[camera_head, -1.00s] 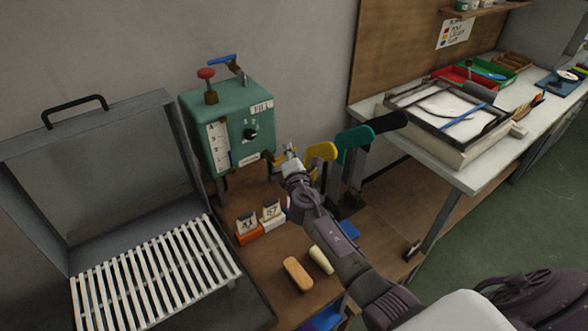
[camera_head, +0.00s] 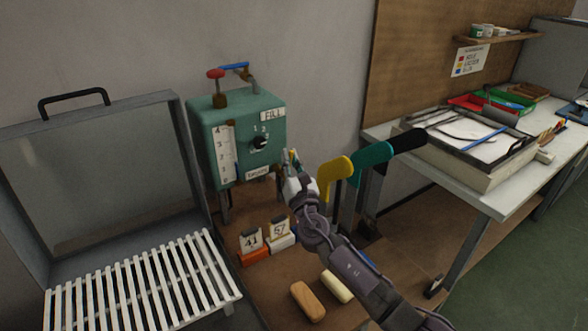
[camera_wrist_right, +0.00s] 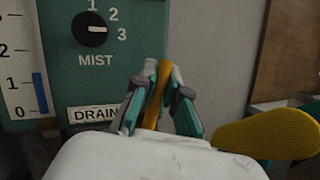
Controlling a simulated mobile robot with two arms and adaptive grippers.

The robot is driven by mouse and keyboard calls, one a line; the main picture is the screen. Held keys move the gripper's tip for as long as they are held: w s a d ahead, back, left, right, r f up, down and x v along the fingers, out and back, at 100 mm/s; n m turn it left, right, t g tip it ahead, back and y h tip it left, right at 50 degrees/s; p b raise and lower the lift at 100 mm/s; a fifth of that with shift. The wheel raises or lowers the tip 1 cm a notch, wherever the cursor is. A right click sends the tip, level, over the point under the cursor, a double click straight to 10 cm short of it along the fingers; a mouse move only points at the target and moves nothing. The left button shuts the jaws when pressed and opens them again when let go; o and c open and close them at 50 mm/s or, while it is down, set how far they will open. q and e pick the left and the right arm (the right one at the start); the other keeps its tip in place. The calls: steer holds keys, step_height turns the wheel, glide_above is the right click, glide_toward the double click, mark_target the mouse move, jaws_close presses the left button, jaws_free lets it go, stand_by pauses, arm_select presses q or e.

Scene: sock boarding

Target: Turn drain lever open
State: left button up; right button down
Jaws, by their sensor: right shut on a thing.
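The green control box (camera_head: 240,145) stands against the wall, with its DRAIN label (camera_wrist_right: 95,113) low on the front. In the right wrist view an upright orange-yellow lever (camera_wrist_right: 153,110) stands right of that label, between my right gripper's fingers. My right gripper (camera_wrist_right: 158,98) is shut on this lever. In the head view my right gripper (camera_head: 290,168) is at the box's lower right corner, where the lever is mostly hidden by the fingers. The lever's lower end is hidden behind the gripper body. My left gripper is in neither view.
A yellow sock board (camera_head: 333,178) stands close right of my right gripper, with teal (camera_head: 368,158) and black (camera_head: 408,141) boards beyond. Number cards (camera_head: 279,232) stand below. A slatted rack (camera_head: 145,280) is at left. Red (camera_head: 216,74) and blue (camera_head: 235,66) handles top the box.

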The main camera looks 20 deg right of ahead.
steer(key=shift+s+a+n+t+y+b, duration=0.15)
steer(key=shift+a+n+y+b, duration=0.3)
steer(key=shift+n, duration=0.55)
steer(key=shift+w+a+n+t+y+b, duration=0.1)
steer(key=shift+a+n+t+y+b, duration=0.15)
steer(key=shift+n+y+b, duration=0.55)
steer(key=shift+n, duration=0.3)
steer(key=c, duration=1.2)
jaws_free()
steer(key=shift+s, duration=0.1)
steer(key=v, duration=1.2)
steer(key=shift+a, duration=0.1)
